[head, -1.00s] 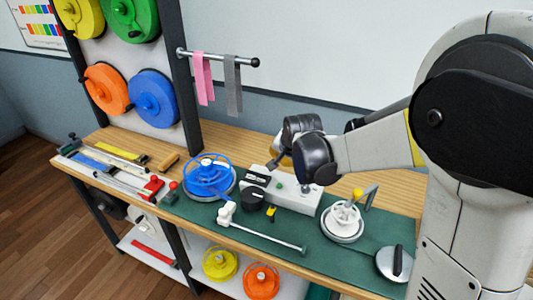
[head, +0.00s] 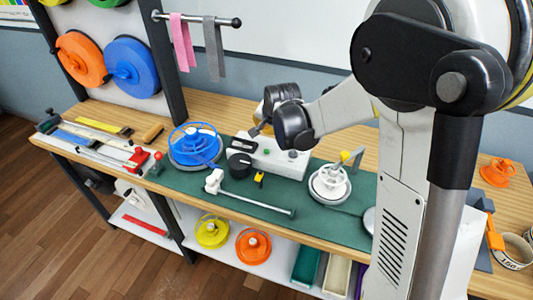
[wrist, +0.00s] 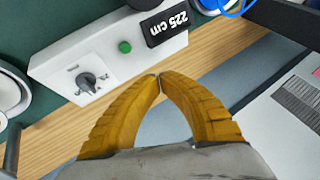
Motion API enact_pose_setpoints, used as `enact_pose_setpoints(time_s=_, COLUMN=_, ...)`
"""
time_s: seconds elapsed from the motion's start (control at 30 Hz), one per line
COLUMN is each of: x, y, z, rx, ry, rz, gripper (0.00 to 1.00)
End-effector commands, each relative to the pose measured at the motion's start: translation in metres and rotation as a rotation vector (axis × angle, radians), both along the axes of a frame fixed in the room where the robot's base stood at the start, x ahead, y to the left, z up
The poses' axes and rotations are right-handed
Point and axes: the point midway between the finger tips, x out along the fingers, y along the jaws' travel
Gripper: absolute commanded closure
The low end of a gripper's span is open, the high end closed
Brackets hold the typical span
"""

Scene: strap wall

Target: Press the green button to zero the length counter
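The counter box (wrist: 60,62) is a white unit on the bench. In the wrist view its display (wrist: 167,24) reads 225 cm, with a round green button (wrist: 124,46) beside it and a dark dial (wrist: 88,82) further along. The green button also shows in the head view (head: 266,153). My gripper (wrist: 160,77) has yellow fingers whose tips meet, with nothing between them. In the wrist view the tips appear below and right of the button, apart from it, over the wood behind the box. In the head view my gripper (head: 256,130) hangs at the box's back edge.
A blue reel (head: 195,146) stands left of the box and a white reel (head: 329,184) right of it. Pink and grey straps (head: 182,42) hang behind.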

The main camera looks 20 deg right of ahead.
Motion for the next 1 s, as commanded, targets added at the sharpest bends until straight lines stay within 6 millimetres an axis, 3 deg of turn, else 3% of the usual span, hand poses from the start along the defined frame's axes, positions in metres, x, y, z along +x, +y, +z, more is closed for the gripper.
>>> enact_pose_setpoints(time_s=0.2, x=0.000, y=0.000, z=-0.037, rx=0.000, ry=0.000, rz=0.000, gripper=1.00)
enact_pose_setpoints(time_s=0.4, x=0.000, y=0.000, z=-0.059, rx=0.000, ry=0.000, rz=0.000, gripper=1.00)
enact_pose_setpoints(time_s=1.0, x=0.000, y=0.000, z=-0.062, rx=0.000, ry=0.000, rz=0.000, gripper=1.00)
